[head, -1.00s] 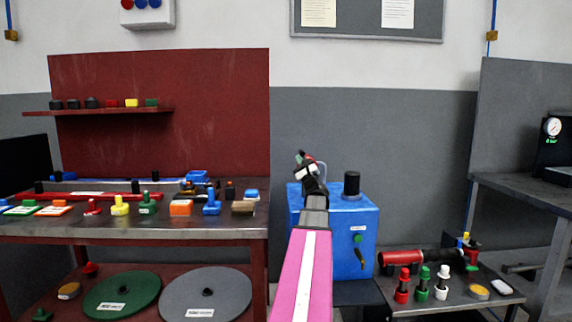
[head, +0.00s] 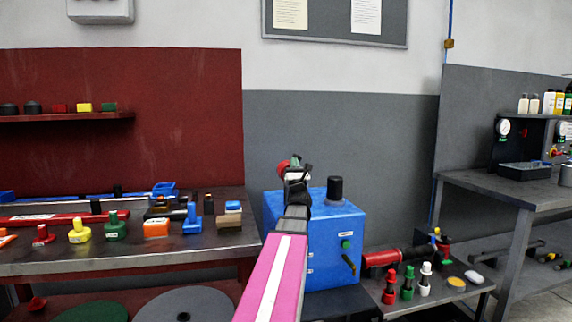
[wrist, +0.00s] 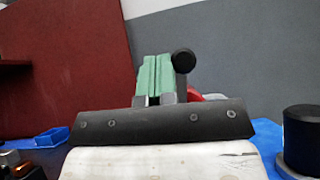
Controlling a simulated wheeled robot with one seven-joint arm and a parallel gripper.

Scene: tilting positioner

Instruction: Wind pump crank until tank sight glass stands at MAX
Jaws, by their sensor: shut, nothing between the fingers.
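The blue tank box (head: 340,225) stands right of centre in the head view, with a black cylindrical cap (head: 335,189) on top. The cap also shows at the right of the wrist view (wrist: 302,135). My gripper (head: 293,165) is above the tank's left part, its green fingers (wrist: 155,78) together and empty in the wrist view. A black round knob on a stem (wrist: 184,60) appears right beside the fingers; contact cannot be told. A red part (wrist: 208,97) shows behind it. Whether these belong to the crank is unclear. I cannot make out the sight glass or its MAX mark.
A bench (head: 140,254) with colored parts stands left, before a red panel (head: 120,130). A low table (head: 440,300) right of the tank holds a red cylinder (head: 381,258) and several bottle-like pieces. A grey bench (head: 480,183) with gauges stands farther right.

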